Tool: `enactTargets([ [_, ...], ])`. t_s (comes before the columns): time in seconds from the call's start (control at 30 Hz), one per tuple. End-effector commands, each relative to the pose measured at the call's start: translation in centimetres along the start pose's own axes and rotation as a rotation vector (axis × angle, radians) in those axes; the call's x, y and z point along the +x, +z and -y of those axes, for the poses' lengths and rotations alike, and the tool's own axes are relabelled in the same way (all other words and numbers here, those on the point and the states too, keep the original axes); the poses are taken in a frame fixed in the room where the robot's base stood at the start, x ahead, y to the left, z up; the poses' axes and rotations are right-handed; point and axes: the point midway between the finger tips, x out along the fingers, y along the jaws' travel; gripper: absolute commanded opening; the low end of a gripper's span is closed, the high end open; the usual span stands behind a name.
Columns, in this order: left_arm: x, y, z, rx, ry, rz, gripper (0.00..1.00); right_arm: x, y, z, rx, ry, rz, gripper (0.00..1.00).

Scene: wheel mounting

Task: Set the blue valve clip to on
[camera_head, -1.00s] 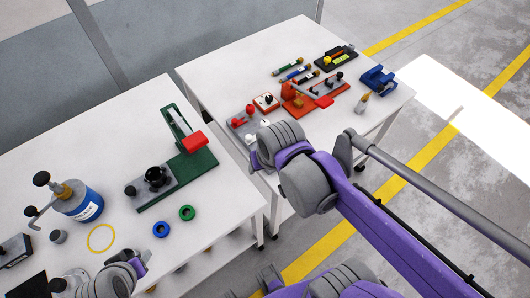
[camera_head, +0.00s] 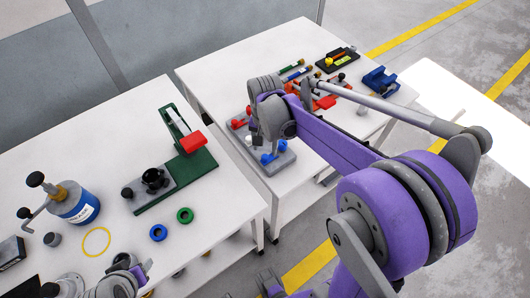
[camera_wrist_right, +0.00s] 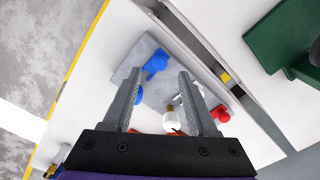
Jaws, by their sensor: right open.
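A grey valve plate (camera_head: 285,160) lies near the left front edge of the far right table. Blue valve clip parts (camera_head: 268,158) show on it, partly hidden by my right arm. In the right wrist view the blue clip (camera_wrist_right: 155,65) lies at the plate's upper left, and more blue shows behind the left finger. White parts (camera_wrist_right: 171,122) and a red clip (camera_wrist_right: 221,114) are on the same plate. My right gripper (camera_wrist_right: 159,76) is open above the plate, its fingertips either side of the blue clip's line of view. My left gripper (camera_head: 137,268) is at the lower left; its jaws are unclear.
On the right table are a blue block (camera_head: 380,80), a black tray (camera_head: 336,57) and red parts partly behind my arm. The near table holds a green fixture (camera_head: 190,165), a blue bottle (camera_head: 78,207), a green ring (camera_head: 185,215), a blue ring (camera_head: 158,232) and a yellow ring (camera_head: 96,242).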

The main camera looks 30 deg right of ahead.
Motion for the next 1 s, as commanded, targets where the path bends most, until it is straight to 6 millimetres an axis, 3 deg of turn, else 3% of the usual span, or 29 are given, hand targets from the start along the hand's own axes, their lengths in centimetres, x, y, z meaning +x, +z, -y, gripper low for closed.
enactTargets([
  [0.2, 0.3, 0.2, 0.0, 0.000, 0.000, 0.002, 0.50, 3.1, 0.0, 0.0, -0.001, 0.000, 0.000, 0.59],
  [0.6, 0.4, 0.3, 0.0, 0.000, 0.000, 0.002, 0.50, 3.9, 0.0, 0.0, -0.001, 0.000, 0.000, 0.59],
  [0.93, 0.4, 0.3, 0.0, 0.000, 0.000, 0.002, 0.50, 3.9, 0.0, 0.0, -0.001, 0.000, 0.000, 0.01],
  [1.0, 0.4, 0.3, 0.0, 0.000, 0.000, 0.002, 0.50, 3.9, 0.0, 0.0, -0.001, 0.000, 0.000, 0.00],
])
